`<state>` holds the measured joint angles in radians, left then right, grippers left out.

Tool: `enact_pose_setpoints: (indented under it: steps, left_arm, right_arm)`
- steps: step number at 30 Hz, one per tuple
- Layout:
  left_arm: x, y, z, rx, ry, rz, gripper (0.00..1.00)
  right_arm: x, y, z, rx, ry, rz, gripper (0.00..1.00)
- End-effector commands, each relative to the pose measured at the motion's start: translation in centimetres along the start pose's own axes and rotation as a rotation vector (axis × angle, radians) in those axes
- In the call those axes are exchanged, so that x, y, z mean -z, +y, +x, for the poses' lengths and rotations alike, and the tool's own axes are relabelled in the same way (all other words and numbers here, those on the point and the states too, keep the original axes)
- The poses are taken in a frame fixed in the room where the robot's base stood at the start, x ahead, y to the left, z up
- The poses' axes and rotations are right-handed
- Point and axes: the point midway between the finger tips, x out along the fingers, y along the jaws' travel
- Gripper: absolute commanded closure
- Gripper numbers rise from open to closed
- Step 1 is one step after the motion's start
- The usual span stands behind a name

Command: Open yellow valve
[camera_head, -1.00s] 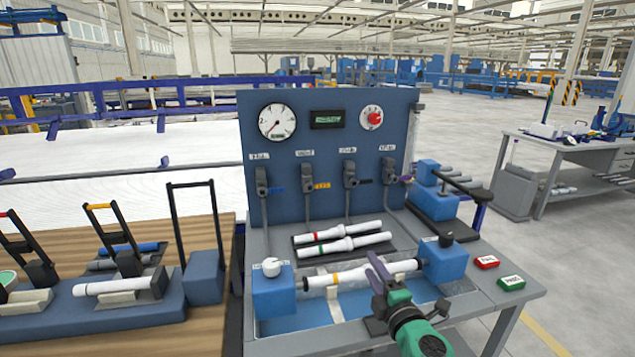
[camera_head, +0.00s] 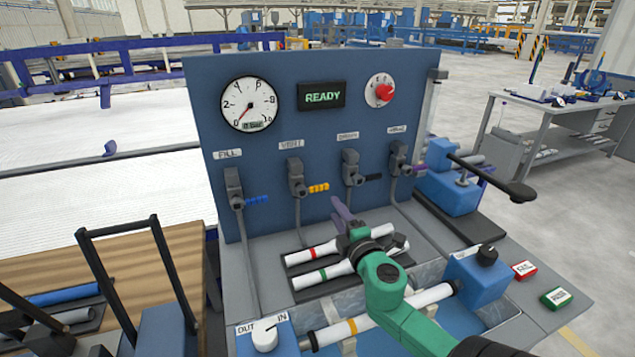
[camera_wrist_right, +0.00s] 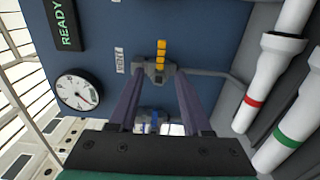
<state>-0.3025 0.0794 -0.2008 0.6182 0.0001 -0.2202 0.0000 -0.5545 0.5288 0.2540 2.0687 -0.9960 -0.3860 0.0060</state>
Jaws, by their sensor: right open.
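The yellow valve (camera_head: 296,186) is on the blue panel (camera_head: 220,155) under the VENT label, second from the left. Its yellow handle (camera_head: 318,188) points right, roughly level. My right gripper (camera_head: 342,212) is in front of the panel, below and right of that handle, with its purple fingers pointing toward the panel. In the right wrist view the fingers (camera_wrist_right: 160,82) are apart and empty. The valve body (camera_wrist_right: 154,74) shows between and beyond their tips, with the yellow handle (camera_wrist_right: 161,52) above. No contact is visible. My left gripper is out of view.
A blue-handled valve (camera_head: 235,190) is to the left, and a black-handled valve (camera_head: 352,168) and a purple-handled valve (camera_head: 398,158) are to the right. The display (camera_head: 321,95) reads READY. White pipes (camera_head: 325,270) lie below my right arm. A blue clamp block (camera_head: 478,275) stands right.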

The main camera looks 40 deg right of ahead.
Motion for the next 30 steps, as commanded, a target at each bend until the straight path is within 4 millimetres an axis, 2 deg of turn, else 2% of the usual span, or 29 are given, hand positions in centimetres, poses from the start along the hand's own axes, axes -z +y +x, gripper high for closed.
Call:
enact_pose_setpoints:
  steps: [1, 5, 8, 12, 17, 24, 26, 28, 30]
  left_arm:
    - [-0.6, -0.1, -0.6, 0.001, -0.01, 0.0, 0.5]
    - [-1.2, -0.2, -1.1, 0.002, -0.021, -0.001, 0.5]
    - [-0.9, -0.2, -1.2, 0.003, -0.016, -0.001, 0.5]
    - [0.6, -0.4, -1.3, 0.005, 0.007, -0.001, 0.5]
    - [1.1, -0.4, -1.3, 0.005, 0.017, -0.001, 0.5]
    - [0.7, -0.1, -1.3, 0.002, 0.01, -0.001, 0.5]
    - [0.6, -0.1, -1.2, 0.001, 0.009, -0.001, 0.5]
    - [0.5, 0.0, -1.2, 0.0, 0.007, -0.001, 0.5]
    - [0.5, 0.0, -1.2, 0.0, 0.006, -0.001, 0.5]
  right_arm:
    - [0.0, 0.5, 1.3, -0.005, 0.0, -0.002, 0.51]
    - [0.0, 0.5, 4.9, -0.005, -0.001, -0.002, 0.51]
    - [-0.1, 0.4, 7.4, -0.005, -0.002, -0.001, 0.51]
    - [-0.1, 0.2, 10.2, -0.004, -0.002, -0.001, 0.51]
    - [-0.1, 0.1, 11.7, -0.001, -0.001, -0.001, 0.51]
    - [0.0, 0.1, 11.8, 0.0, 0.0, -0.001, 0.51]
    - [0.0, 0.1, 11.8, 0.0, 0.0, -0.001, 0.7]
    - [0.0, 0.1, 11.8, 0.0, 0.0, -0.001, 0.97]
    - [0.0, 0.1, 11.8, 0.0, 0.0, -0.001, 1.0]
